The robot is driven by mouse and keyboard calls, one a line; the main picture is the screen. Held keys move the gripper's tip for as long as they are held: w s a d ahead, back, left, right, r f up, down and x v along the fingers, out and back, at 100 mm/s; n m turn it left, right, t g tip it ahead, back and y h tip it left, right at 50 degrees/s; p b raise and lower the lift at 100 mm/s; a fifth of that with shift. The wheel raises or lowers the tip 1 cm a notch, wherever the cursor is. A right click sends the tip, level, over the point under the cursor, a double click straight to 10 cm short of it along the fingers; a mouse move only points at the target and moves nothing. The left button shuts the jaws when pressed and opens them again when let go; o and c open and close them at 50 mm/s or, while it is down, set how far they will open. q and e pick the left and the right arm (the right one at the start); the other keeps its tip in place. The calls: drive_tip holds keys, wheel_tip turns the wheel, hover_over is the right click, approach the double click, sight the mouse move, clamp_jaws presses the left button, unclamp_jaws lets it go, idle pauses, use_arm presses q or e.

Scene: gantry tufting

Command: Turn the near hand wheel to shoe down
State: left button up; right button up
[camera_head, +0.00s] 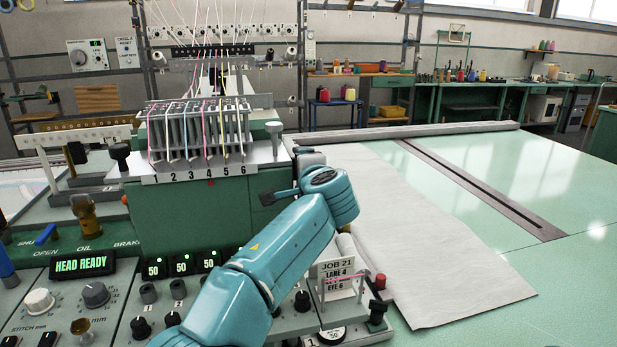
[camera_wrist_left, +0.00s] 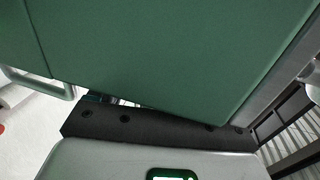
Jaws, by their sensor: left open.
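My teal left arm reaches in from the bottom of the head view, and its far end is in front of the right end of the green machine head (camera_head: 190,215). Its fingers are hidden or cannot be made out there. A dark lever-like piece (camera_head: 283,196) shows just left of the arm's end; I cannot tell what it belongs to. No hand wheel can be clearly made out. In the left wrist view a green panel (camera_wrist_left: 180,50) fills the top, very close, above a dark bolted bar (camera_wrist_left: 150,128) and a pale body with a lit green screen (camera_wrist_left: 172,177). My right gripper is not in view.
A control panel with knobs and a HEAD READY display (camera_head: 80,264) lies at the lower left. A JOB 21 card (camera_head: 337,280) and a red button (camera_head: 380,281) stand right of my arm. Pale cloth (camera_head: 430,250) covers part of the green table (camera_head: 500,190), which is mostly clear.

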use_arm(q)
drive_tip(key=b+v, duration=0.5)
drive_tip(key=v, duration=1.1)
drive_tip(key=shift+d, duration=0.15)
